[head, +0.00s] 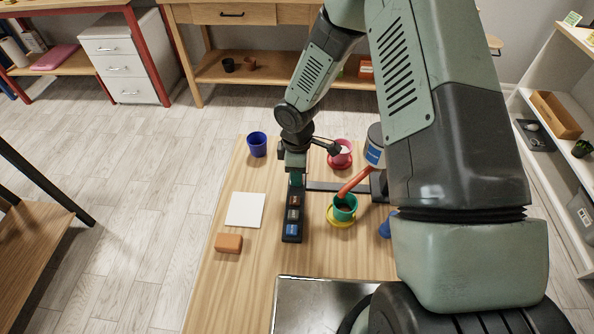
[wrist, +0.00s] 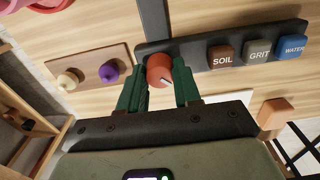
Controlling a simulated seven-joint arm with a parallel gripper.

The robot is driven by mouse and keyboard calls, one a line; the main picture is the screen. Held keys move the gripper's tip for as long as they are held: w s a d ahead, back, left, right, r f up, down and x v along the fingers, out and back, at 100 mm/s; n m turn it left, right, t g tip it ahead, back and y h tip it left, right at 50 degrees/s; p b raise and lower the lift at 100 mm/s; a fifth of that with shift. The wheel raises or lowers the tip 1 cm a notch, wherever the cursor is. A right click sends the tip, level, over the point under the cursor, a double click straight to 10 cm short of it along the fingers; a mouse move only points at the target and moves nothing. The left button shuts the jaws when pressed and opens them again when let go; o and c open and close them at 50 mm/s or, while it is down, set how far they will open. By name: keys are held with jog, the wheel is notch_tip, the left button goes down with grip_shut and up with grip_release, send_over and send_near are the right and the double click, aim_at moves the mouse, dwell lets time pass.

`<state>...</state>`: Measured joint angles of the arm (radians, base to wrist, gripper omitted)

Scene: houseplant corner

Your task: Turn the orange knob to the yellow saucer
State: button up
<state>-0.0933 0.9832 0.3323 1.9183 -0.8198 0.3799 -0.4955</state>
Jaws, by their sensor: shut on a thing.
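The orange knob (wrist: 158,67) sits at the left end of the dark control panel (wrist: 196,55) in the wrist view. A pale pointer mark shows on it. My gripper (wrist: 156,76) is shut on the knob, one green finger on each side; in the head view the arm hides the knob. The yellow saucer (head: 341,222) is under a green pot (head: 344,205). An orange spout (head: 353,183) reaches down from the blue-banded container (head: 375,146), its end over the green pot. A pink pot (head: 340,153) stands on a red saucer (head: 339,166).
SOIL (wrist: 221,57), GRIT (wrist: 257,51) and WATER (wrist: 291,47) buttons line the panel. A blue pot (head: 257,145), a white sheet (head: 245,210) and an orange-brown block (head: 229,243) lie left of it. Another blue object (head: 386,227) is partly hidden by my arm.

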jog(key=shift+n, duration=0.6)
jog(key=o, duration=1.1)
jog(key=shift+c, duration=0.2)
jog(key=shift+r, duration=0.1)
notch_tip(320, 180, up, 11)
jog(key=shift+f, duration=0.2)
jog(key=shift+r, duration=0.1)
